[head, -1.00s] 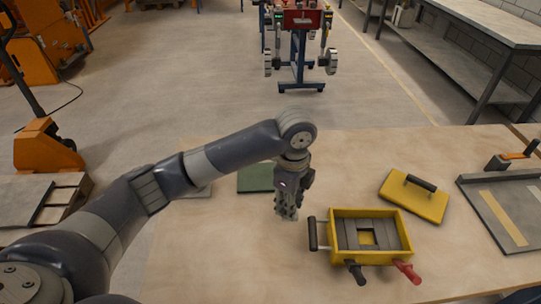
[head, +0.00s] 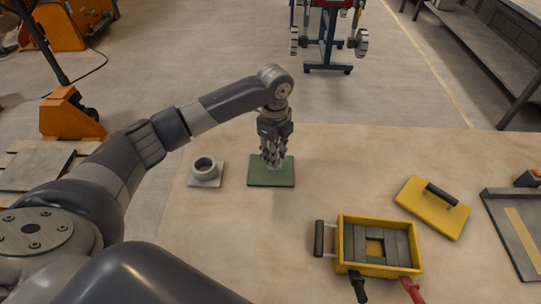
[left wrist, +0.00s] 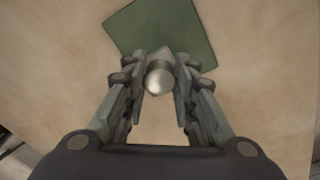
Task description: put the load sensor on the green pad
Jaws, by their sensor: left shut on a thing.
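My left gripper (head: 272,158) points down over the green pad (head: 262,180), a flat square on the table. It is shut on the load sensor, a small silvery piece with a rounded metal end (left wrist: 159,79) between the fingers in the left wrist view. In that view the green pad (left wrist: 150,25) lies beyond and under the sensor. In the head view the fingers mostly hide the sensor. I cannot tell whether it touches the pad. My right gripper is not in view.
A grey ring on a pale square plate (head: 204,181) stands left of the pad. A yellow box with grey blocks (head: 347,271) and a yellow float with a dark handle (head: 424,212) lie to the right. A grey tray (head: 508,230) is at the right edge. The table between is clear.

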